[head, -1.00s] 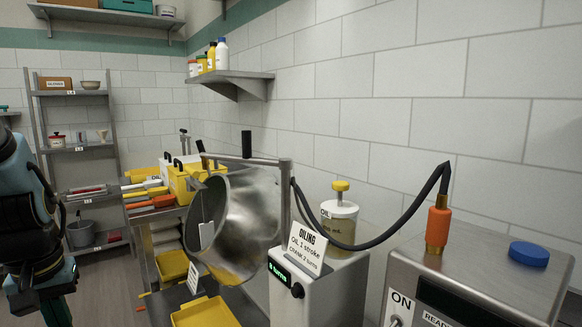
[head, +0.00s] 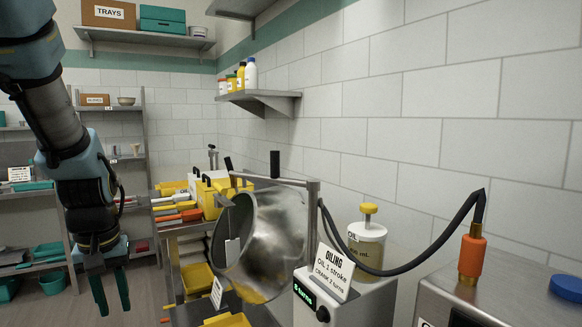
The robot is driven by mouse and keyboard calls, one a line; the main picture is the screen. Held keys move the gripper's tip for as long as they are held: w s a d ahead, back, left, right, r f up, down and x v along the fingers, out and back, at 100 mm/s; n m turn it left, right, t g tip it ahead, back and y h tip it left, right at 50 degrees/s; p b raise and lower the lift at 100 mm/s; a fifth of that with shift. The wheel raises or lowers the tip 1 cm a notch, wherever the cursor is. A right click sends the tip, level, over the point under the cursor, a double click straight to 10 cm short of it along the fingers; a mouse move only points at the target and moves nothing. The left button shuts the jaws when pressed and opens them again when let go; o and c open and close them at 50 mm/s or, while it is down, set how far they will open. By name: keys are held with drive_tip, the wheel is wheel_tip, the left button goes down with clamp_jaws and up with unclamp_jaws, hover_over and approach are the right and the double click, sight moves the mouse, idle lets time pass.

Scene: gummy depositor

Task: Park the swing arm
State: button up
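A metal bar (head: 258,180), which looks like the swing arm, runs left from an upright post (head: 313,205) across the top of a tilted steel drum (head: 275,240). A black upright handle (head: 275,163) shows at the bar. A black piece (head: 229,164) shows near its left end; how it is joined I cannot tell. My gripper (head: 110,290) hangs fingers down at the left, well apart from the bar and drum. Its two fingers are spread with nothing between them.
An oiling unit with a green display (head: 304,293) and a sign (head: 333,272) stands right of the drum. An oil jar (head: 366,245) stands behind it. A black hose (head: 410,245) runs to an orange fitting (head: 472,257). Yellow boxes (head: 212,192) stand behind the drum.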

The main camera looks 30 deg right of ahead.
drive_tip(key=o, duration=0.4)
drive_tip(key=shift+n, duration=0.6)
drive_tip(key=w+d+r+p, duration=0.1)
drive_tip(key=w+d+r, duration=0.4)
drive_tip(key=w+d+r+p, duration=0.2)
drive_tip(key=w+d+r, duration=0.3)
drive_tip(key=d, duration=0.1)
drive_tip(key=shift+r, duration=0.25)
wheel_tip(320, 180, up, 22)
drive_tip(key=n+g+p, duration=0.1)
drive_tip(key=n+p, duration=0.2)
drive_tip(key=p, duration=0.3)
hover_over(275, 177)
drive_tip(key=w, duration=0.1)
drive_tip(key=shift+d+f, duration=0.15)
drive_tip(key=shift+f, duration=0.05)
drive_tip(key=shift+d, duration=0.15)
wheel_tip(275, 177, down, 11)
drive_tip(key=shift+r+p, duration=0.2)
drive_tip(key=shift+p, duration=0.7)
clamp_jaws()
